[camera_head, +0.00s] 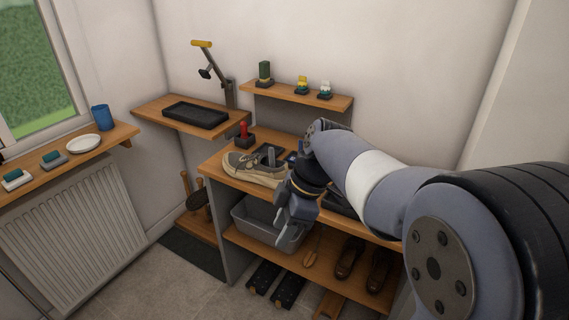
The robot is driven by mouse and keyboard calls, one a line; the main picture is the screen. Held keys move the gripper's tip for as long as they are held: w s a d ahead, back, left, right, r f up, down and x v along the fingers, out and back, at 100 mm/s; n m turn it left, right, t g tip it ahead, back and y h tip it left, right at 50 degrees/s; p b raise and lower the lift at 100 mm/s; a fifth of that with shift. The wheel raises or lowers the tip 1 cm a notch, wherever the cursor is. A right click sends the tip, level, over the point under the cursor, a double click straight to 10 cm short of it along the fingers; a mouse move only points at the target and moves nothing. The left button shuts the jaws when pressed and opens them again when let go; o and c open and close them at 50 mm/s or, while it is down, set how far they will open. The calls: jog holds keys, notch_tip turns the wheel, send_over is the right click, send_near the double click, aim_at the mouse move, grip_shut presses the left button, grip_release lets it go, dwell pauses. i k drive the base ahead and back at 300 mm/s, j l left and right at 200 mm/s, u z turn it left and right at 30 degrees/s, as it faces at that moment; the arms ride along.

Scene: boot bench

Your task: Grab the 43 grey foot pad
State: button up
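I cannot make out any marking of 43 in the camera_head view. A small grey upright piece (271,155) stands in a dark holder on the bench top behind the beige shoe (250,170); I cannot tell whether it is the foot pad. My gripper (284,238) points down in front of the bench's front edge, just right of the shoe and over the grey bin (246,219). Its fingers are small and dark here, and I cannot tell whether they are apart. I see nothing clearly held. My arm hides part of the bench top on the right.
The wooden bench (222,166) has a lower shelf with brown shoes (349,258). A small upper shelf (297,94) holds several little items. A black tray (195,115) lies on the left wall shelf. The windowsill (120,133) holds a blue cup (100,117) and white dish (83,144).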

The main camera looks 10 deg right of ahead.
aim_at(272, 162)
jog(key=i+j+z, duration=0.15)
jog(key=z, duration=0.2)
jog(key=i+j+z, duration=0.35)
jog(key=j+z, duration=0.15)
jog(key=z, duration=0.2)
jog(key=i+j, duration=0.15)
jog(key=j, duration=0.15)
jog(key=i+j+z, duration=0.1)
jog(key=j, duration=0.2)
jog(key=i+j, duration=0.15)
jog(key=j, duration=0.15)
jog(key=i+j, duration=0.15)
jog(key=j, duration=0.2)
jog(key=l+z, duration=0.05)
